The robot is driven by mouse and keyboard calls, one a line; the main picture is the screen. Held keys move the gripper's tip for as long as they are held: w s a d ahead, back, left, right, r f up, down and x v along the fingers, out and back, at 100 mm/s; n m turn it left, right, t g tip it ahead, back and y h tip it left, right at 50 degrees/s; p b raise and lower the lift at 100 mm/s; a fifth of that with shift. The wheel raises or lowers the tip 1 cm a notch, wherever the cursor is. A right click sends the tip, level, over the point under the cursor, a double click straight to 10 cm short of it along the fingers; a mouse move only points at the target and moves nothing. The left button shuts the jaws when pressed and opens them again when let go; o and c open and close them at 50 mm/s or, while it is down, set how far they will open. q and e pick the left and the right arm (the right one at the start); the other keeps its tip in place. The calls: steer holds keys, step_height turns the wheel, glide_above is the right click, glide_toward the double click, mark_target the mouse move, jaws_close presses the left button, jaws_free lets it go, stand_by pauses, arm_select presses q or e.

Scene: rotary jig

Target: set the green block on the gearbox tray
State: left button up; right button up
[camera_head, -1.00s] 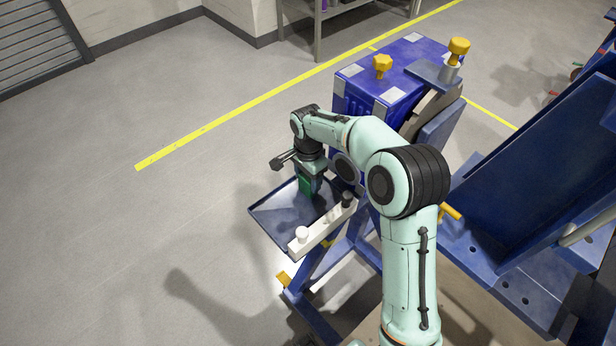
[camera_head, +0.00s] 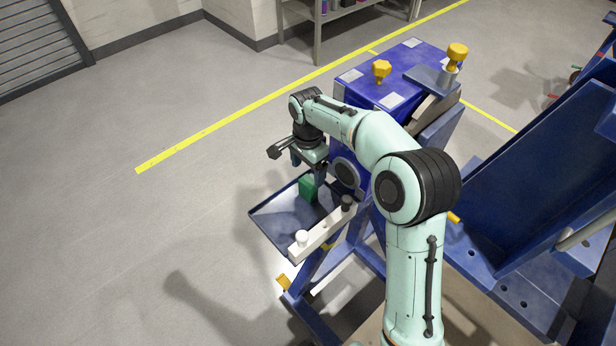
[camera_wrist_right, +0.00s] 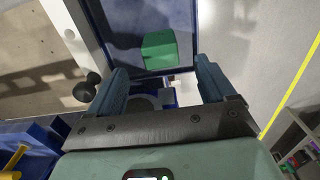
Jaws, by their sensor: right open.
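The green block (camera_head: 307,188) sits on the gearbox tray (camera_head: 270,215), near the tray's far end. My right gripper (camera_head: 306,174) is open just above the block, and its near side hides part of the block's top. In the right wrist view the green block (camera_wrist_right: 159,50) lies on the tray floor (camera_wrist_right: 125,22), beyond the two open blue fingers (camera_wrist_right: 163,88), with nothing between them. My left gripper is in neither view.
A white bar (camera_head: 322,230) with a white knob and a black knob runs along the tray's right side. The blue gearbox (camera_head: 365,95) with yellow knobs stands just behind my right arm. Open floor lies left of the tray.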

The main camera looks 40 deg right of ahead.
mark_target(308, 182)
step_height(308, 182, up, 6)
steer(key=shift+p, duration=0.4)
stand_by(0.4)
